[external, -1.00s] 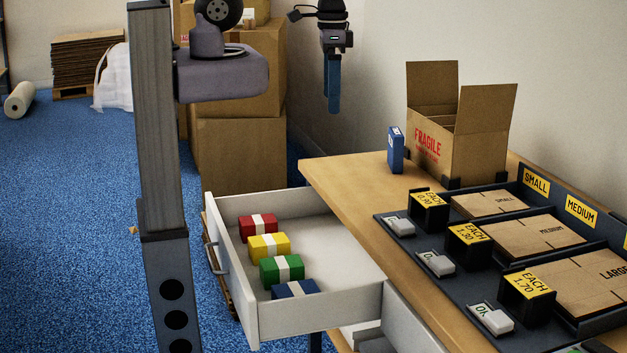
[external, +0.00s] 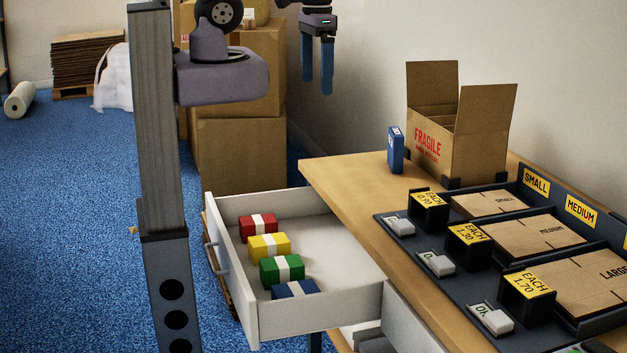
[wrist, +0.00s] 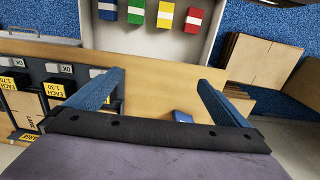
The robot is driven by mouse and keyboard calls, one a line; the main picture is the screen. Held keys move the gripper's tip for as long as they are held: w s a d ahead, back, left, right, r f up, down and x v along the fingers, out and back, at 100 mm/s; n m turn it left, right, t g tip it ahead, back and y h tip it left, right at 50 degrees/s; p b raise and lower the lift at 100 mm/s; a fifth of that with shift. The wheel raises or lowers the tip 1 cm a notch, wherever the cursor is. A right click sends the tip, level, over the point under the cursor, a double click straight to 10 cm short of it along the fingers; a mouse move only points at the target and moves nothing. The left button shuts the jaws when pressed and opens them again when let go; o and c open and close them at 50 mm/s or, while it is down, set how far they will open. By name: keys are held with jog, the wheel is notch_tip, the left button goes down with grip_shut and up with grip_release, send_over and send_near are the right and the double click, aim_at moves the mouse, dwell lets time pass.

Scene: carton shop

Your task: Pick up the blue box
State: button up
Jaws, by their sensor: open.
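A blue box with a white band (external: 295,289) lies in the open drawer, at the near end of a row with green, yellow and red boxes. It also shows at the top of the wrist view (wrist: 107,10). Another blue item, a small upright packet (external: 396,150), stands on the table beside the open carton; part of a blue object (wrist: 182,117) shows low in the wrist view. My gripper (external: 317,90) is open and empty, high above and behind the table, its fingers pointing down. Both fingers show apart in the wrist view (wrist: 162,78).
The white drawer (external: 350,288) holds the red (external: 258,227), yellow (external: 269,246) and green (external: 282,270) boxes. An open carton marked FRAGILE (external: 427,147) stands on the table (external: 345,178). Flat carton trays with price blocks fill its right side. Stacked cartons (external: 240,153) stand behind the drawer.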

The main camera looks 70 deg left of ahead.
jog(key=w+a+f+m+t+b, duration=0.1)
jog(key=w+a+f+m+b, duration=0.1)
jog(key=f+m, duration=0.5)
jog(key=w+a+f+m+t+b, duration=0.1)
jog(key=w+a+f+m+b, duration=0.2)
jog(key=f, duration=0.7)
jog(key=s+d+f+m+g+h+b, duration=0.1)
jog(key=s+d+f+m+h+b, duration=0.2)
jog(key=s+d+f+b, duration=0.1)
jog(key=s+d+f+m+g+h+b, duration=0.1)
jog(key=s+d+f+m+h+b, duration=0.2)
jog(key=d+f, duration=0.5)
jog(key=s+d+f+m+g+h+b, duration=0.2)
jog(key=s+d+f+m+h+b, duration=0.2)
jog(key=s+d+f+h+b, duration=0.1)
jog(key=shift+s+d+f+b, duration=0.4)
jog(key=shift+s+d+b, duration=0.25)
jog(key=shift+b, duration=0.25)
jog(key=shift+s+d+f+b, duration=0.4)
jog(key=shift+s+d+b, duration=0.15)
jog(key=shift+d+b, duration=0.3)
jog(key=shift+s+d+f+h+b, duration=0.2)
jog(key=shift+s+h+b, duration=0.25)
jog(key=shift+b, duration=0.2)
jog(key=shift+r, duration=0.15)
jog(key=shift+s+d, duration=0.1)
jog(key=shift+d, duration=0.05)
